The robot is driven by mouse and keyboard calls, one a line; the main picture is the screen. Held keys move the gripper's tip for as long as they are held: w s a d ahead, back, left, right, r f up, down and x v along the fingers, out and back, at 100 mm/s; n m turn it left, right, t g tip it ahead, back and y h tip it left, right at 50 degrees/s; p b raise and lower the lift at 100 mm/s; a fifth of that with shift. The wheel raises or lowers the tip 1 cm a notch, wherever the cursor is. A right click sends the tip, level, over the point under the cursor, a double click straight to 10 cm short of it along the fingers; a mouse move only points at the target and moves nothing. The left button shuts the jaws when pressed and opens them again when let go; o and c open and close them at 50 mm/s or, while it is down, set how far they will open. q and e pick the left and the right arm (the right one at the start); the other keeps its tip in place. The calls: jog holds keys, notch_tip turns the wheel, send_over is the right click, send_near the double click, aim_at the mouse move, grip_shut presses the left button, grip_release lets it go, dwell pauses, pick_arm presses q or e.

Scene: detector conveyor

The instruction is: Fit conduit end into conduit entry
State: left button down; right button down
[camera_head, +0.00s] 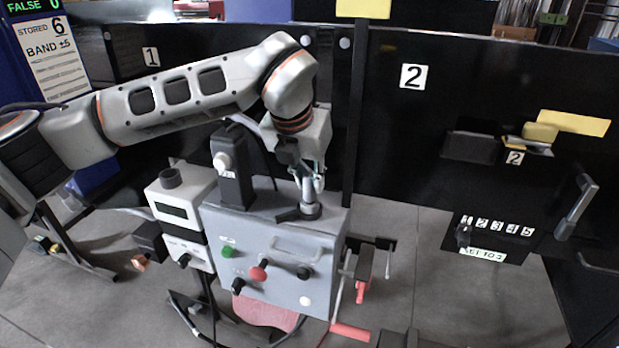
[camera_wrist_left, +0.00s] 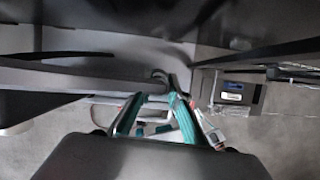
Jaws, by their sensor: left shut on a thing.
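My left gripper (camera_head: 316,186) reaches down over the top right of a grey control box (camera_head: 255,222). Its teal fingers (camera_wrist_left: 160,98) come together in the left wrist view on a small dark part, which looks like the conduit end (camera_wrist_left: 160,76). A grey round fitting (camera_head: 311,209), apparently the conduit entry, stands on the box top just below the fingertips. Whether the held end touches or sits inside it cannot be told. A dark cable (camera_head: 264,152) curves near a black upright housing (camera_head: 231,165) on the box. My right gripper is out of view.
Black panels stand behind.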

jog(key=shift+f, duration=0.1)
pick_arm(q)
jog(key=c, duration=1.9)
grip_release()
jog(key=shift+r, duration=0.15)
jog(key=v, duration=1.2)
jog(key=shift+b, duration=0.35)
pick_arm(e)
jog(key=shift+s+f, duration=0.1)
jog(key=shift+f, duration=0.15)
pick_arm(q)
jog(key=shift+s, duration=0.1)
